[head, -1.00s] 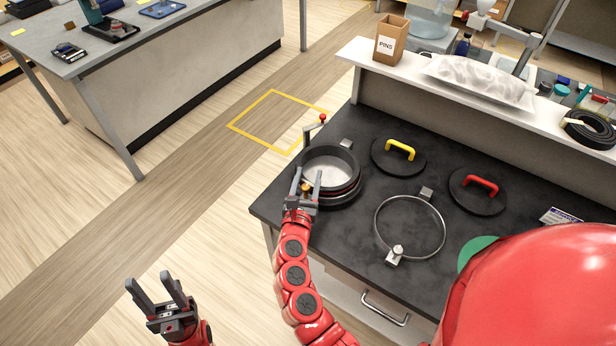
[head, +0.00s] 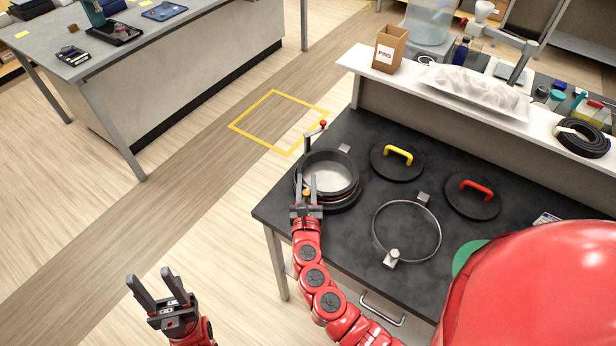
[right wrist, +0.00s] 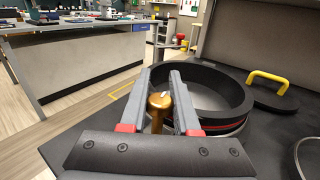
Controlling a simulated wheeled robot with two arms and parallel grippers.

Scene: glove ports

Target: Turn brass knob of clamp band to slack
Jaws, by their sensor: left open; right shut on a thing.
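The brass knob (right wrist: 161,101) sits between the fingers of my right gripper (right wrist: 167,85), which is shut on it. In the head view the right gripper (head: 307,186) is at the near side of the round black port ring (head: 331,172), and the brass knob (head: 306,193) shows small between its fingers. My left gripper (head: 155,288) is open and empty over the floor, away from the bench.
A loose metal ring (head: 441,238) with a knob lies to the right. Black lids with a yellow handle (head: 398,154) and a red handle (head: 476,189) lie behind it. A red-tipped lever (head: 322,125) stands behind the port. A shelf with a PINS box (head: 389,50) edges the bench.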

